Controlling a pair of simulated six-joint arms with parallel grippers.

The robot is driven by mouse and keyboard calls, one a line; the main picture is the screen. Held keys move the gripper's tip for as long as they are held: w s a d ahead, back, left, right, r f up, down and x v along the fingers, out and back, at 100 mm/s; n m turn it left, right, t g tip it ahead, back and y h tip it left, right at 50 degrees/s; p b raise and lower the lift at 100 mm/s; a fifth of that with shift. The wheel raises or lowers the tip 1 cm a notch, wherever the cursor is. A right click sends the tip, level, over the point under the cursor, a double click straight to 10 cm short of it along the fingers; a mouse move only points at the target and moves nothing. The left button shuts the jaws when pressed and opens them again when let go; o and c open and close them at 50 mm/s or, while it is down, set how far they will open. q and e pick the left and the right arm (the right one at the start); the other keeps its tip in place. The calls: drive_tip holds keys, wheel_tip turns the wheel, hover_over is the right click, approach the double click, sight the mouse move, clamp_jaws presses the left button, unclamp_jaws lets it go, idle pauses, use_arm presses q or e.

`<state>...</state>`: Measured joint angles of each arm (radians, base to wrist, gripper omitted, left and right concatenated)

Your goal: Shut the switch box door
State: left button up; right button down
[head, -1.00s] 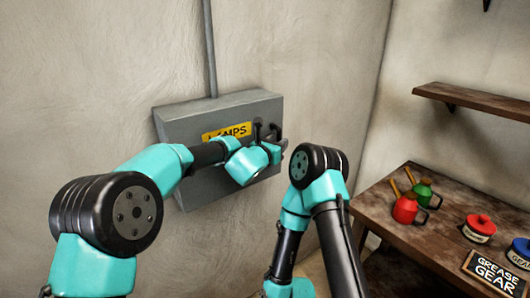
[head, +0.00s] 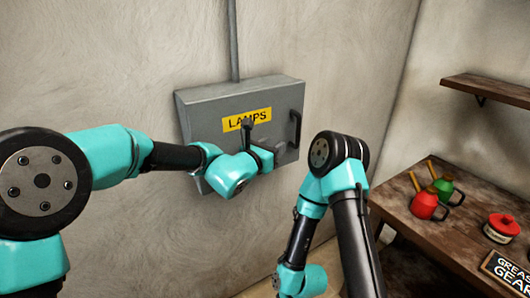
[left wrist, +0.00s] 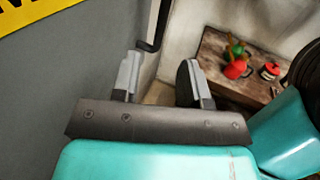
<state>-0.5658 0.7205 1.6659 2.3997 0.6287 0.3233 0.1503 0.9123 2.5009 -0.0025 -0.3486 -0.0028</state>
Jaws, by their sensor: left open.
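The grey switch box (head: 205,125) is on the wall, with a yellow LAMPS label (head: 232,123) and a black handle (head: 296,128) near the right edge of its front. Its door looks flush with the box in the head view; a small gap cannot be ruled out. My left gripper (head: 263,143) is open and empty in front of the door, left of the handle. In the left wrist view its two fingers (left wrist: 160,80) are apart, with the handle (left wrist: 154,32) beyond them. My right arm is folded in view, but its gripper is not.
A shelf (head: 490,88) is above. A conduit (head: 233,40) rises from the box.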

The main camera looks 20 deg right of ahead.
use_arm(q)
drive_tip(key=v, duration=0.3)
drive_tip(key=shift+s+a, duration=0.2)
drive_tip(key=shift+a, duration=0.1)
drive_tip(key=shift+f, duration=0.1)
drive_tip(key=s+a+f+m+g+y, duration=0.35)
drive_tip(key=a+f, duration=0.55)
drive_tip(key=f, duration=0.5)
drive_tip(key=s+a+f+m+g+y, duration=0.35)
drive_tip(key=a+f, duration=0.65)
drive_tip(key=f, duration=0.5)
drive_tip(key=s+a+f+m+y, duration=0.1)
drive_tip(key=s+a+f+m, duration=0.3)
drive_tip(key=a, duration=0.4)
drive_tip(key=s+a+f+m+g+y, duration=0.1)
drive_tip(key=s+a+f+m+y, duration=0.1)
drive_tip(key=s+a+f+m, duration=0.3)
drive_tip(key=s+a+f+m+y, duration=0.1)
drive_tip(key=s+a+f+m, duration=0.3)
drive_tip(key=a+f, duration=0.6)
drive_tip(key=shift+s+a+f+m+y, duration=0.15)
drive_tip(key=shift+s+a+m+y, duration=0.2)
drive_tip(key=shift+a+m, duration=1.15)
drive_tip(key=shift+a, duration=0.2)
